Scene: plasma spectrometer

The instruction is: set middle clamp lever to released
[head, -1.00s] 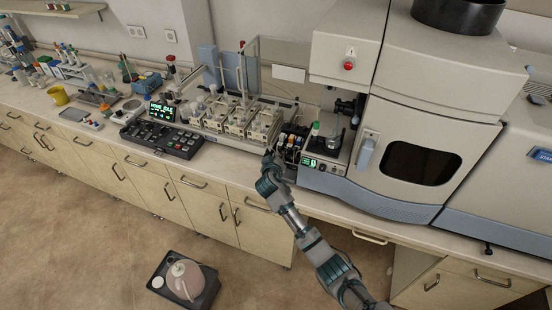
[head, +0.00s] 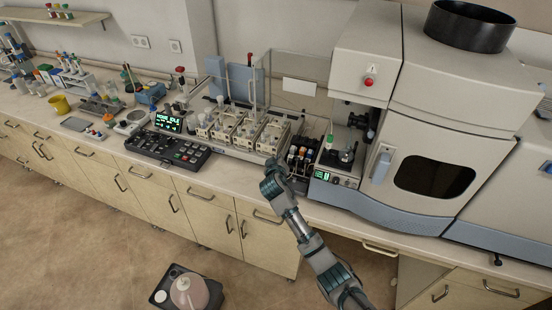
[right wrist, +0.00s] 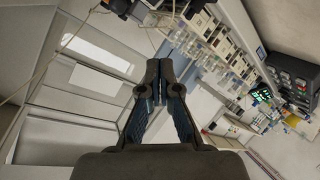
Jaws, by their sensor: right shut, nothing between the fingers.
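A small dark pump-like unit (head: 302,155) with small white and orange-red parts stands on the bench just left of the big instrument. The clamp levers are too small to tell apart here, so the middle lever's position cannot be read. My right gripper (head: 272,164) is at the bench front, just left of this unit and in front of the rack of modules. In the right wrist view its fingers (right wrist: 158,75) are closed together with nothing between them. A dark part (right wrist: 118,6) shows at the top edge there, beyond the fingertips. My left gripper is not in view.
Modules with glassware (head: 240,132) stand left of the gripper, beside a black control panel (head: 168,148) and a lit screen (head: 169,122). The large spectrometer (head: 435,120) fills the right. A small vessel (head: 345,155) stands in its bay. A floor tray (head: 210,299) holds a pink-grey container.

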